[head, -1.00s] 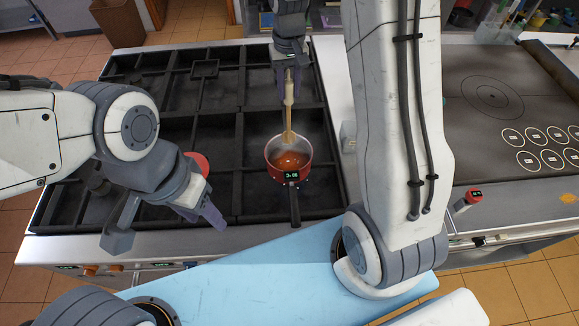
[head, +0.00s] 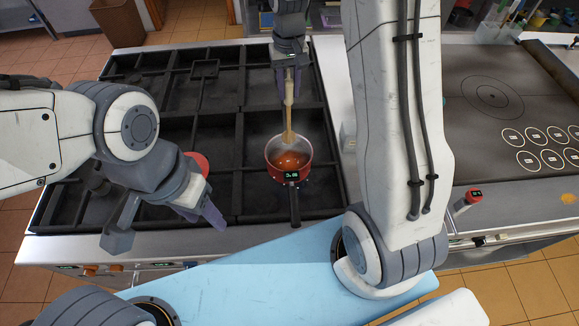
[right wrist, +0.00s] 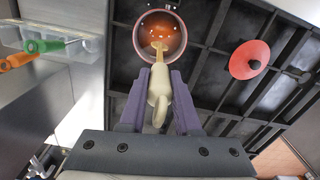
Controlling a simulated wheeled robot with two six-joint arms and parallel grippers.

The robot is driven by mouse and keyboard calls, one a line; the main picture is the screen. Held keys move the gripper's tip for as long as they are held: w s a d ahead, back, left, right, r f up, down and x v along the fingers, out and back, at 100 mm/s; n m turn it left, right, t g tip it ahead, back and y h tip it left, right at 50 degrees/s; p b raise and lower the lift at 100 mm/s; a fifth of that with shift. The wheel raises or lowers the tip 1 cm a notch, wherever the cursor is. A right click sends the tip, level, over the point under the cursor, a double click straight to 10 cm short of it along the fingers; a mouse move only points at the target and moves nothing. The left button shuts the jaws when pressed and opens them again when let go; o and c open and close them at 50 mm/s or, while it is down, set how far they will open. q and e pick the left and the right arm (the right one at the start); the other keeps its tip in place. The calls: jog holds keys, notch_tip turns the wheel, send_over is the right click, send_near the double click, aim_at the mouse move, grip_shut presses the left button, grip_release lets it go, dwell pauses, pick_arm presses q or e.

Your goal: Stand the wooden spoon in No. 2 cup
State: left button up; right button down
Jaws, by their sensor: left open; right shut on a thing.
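My right gripper (head: 289,72) is shut on the wooden spoon (head: 289,118) by its handle, above the far side of the red saucepan (head: 275,167). The spoon hangs bowl-down; in the right wrist view its pale handle (right wrist: 158,88) lies between the purple fingers (right wrist: 157,102) and its bowl overlaps the orange-brown liquid. Whether the bowl touches the liquid is unclear. My left gripper (head: 168,229) is open and empty at the front left of the grill. I cannot make out a cup marked No. 2; my right arm hides part of the counter.
A red lid with a black knob (right wrist: 249,60) lies on the dark grates left of the saucepan. A clear tray (right wrist: 62,42) with green- and orange-handled tools shows in the right wrist view. The saucepan's handle points forward.

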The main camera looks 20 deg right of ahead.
aim_at(289, 70)
jog(key=shift+r, duration=2.05)
